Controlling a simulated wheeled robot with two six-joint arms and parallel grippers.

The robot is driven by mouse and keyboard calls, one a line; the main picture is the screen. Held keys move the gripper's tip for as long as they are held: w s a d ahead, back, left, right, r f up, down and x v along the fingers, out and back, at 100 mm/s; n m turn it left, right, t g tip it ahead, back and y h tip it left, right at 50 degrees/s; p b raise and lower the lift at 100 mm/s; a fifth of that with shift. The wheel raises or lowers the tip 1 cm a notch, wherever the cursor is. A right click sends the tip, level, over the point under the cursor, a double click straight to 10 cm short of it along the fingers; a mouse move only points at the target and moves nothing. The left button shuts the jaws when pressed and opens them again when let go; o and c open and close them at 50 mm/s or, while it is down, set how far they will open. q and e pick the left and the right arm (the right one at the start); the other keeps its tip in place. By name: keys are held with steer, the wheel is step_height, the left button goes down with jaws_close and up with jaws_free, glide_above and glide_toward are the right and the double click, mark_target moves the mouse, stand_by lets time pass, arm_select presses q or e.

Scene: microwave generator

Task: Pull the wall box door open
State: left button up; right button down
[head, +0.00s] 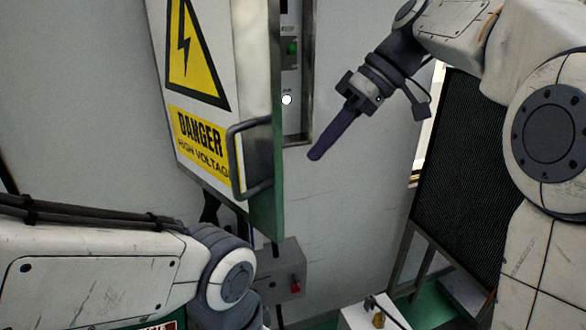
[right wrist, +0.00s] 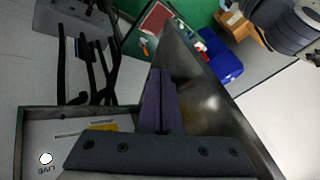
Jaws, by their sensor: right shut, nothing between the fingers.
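The wall box door (head: 252,62) stands swung open toward the left of the head view, its white outer face carrying a yellow danger sign and a grey bar handle (head: 236,160). The box interior (head: 291,75) shows a green switch and a white round spot. My left gripper is out of view.
A grey box with a red switch (head: 285,275) is below the door. A dark ribbed panel (head: 462,165) stands at the right. Black cables (right wrist: 85,70) run near the box.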

steer(key=s+a+f+p, duration=0.2)
steer(key=s+a+f, duration=0.1)
steer(key=a, duration=0.2)
stand_by(0.4)
